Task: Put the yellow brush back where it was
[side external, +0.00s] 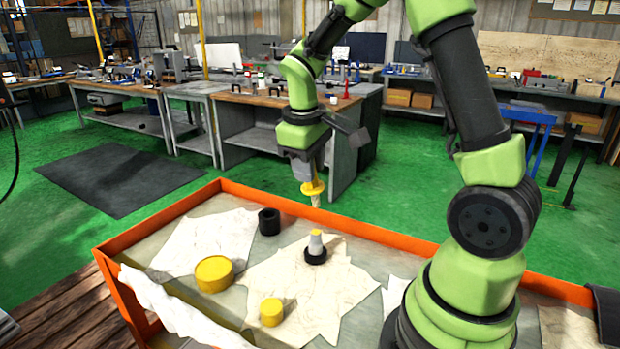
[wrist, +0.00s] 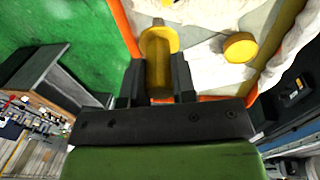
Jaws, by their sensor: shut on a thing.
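My gripper (side external: 308,177) points down above the far part of the orange-rimmed tray cart. It is shut on the yellow brush (side external: 314,188), whose pale tip hangs downward, clear of the tray surface. In the wrist view, the yellow brush (wrist: 159,48) sits between the two dark fingers of my gripper (wrist: 158,82). Its far end is partly out of sight there.
The tray cart (side external: 380,236) has a raised orange rim. On it are a black cup (side external: 269,222), a pale cone on a black base (side external: 316,241), a wide yellow cylinder (side external: 214,274), a small yellow cylinder (side external: 271,313) and pale cloths (side external: 215,235). Workbenches stand behind.

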